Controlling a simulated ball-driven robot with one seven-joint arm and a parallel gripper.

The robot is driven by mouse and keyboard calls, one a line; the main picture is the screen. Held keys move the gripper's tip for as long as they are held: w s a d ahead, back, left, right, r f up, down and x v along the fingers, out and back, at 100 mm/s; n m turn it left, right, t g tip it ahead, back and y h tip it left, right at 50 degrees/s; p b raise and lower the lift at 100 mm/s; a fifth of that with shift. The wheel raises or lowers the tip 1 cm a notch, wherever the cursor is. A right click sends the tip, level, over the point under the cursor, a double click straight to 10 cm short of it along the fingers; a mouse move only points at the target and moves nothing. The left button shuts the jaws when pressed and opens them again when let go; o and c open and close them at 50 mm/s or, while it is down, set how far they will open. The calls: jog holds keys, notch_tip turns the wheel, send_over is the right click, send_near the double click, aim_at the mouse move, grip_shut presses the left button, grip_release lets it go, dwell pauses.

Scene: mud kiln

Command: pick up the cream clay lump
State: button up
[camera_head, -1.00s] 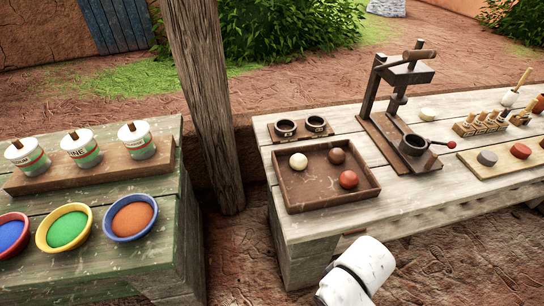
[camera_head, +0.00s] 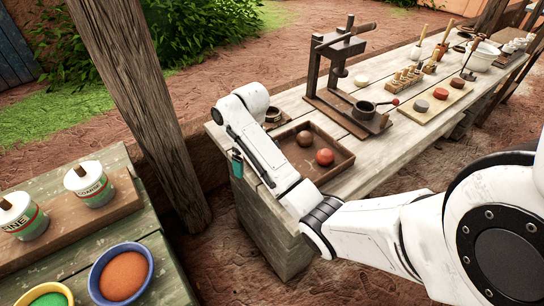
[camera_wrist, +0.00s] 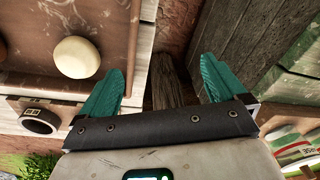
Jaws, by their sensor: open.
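The cream clay lump (camera_wrist: 77,57) is a smooth, pale, rounded ball in the brown tray (camera_wrist: 45,75), at upper left in the wrist view. In the head view my arm hides it. A brown lump (camera_head: 305,139) and a red lump (camera_head: 325,156) show in the same tray (camera_head: 340,172) in the head view. My gripper (camera_wrist: 165,66) is open, with two teal fingers and nothing between them. It points down past the tray's side, and the cream lump lies left of both fingers in the wrist view. In the head view one teal finger shows at the table's left end.
A wooden post (camera_head: 135,110) stands left of the table (camera_head: 400,150). A lever press (camera_head: 345,95) stands behind the tray. A ring-shaped cup (camera_wrist: 38,122) sits in a holder beside the tray. The left bench (camera_head: 150,205) holds tins and a powder bowl (camera_head: 124,275).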

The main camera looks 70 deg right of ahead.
jog(key=s+d+r, duration=0.3)
jog(key=d+r, duration=0.2)
jog(key=d, duration=0.6)
jog(key=shift+m+g+h, duration=0.3)
jog(key=shift+m+g, duration=0.1)
jog(key=f+b, duration=0.1)
jog(key=f, duration=0.1)
jog(key=f+b, duration=0.1)
jog(key=b, duration=0.1)
jog(key=f+b, duration=0.2)
jog(key=shift+s+f, duration=0.25)
jog(key=shift+f, duration=0.1)
jog(key=shift+w+d+f+p, duration=0.1)
jog(key=shift+d+f+p, duration=0.05)
jog(key=shift+f, duration=1.25)
jog(key=shift+w+d+f+p, duration=0.1)
jog(key=shift+f+p, duration=0.05)
jog(key=shift+f, duration=1.2)
jog(key=shift+c, duration=0.4)
jog(key=shift+r, duration=0.1)
jog(key=c, duration=1.2)
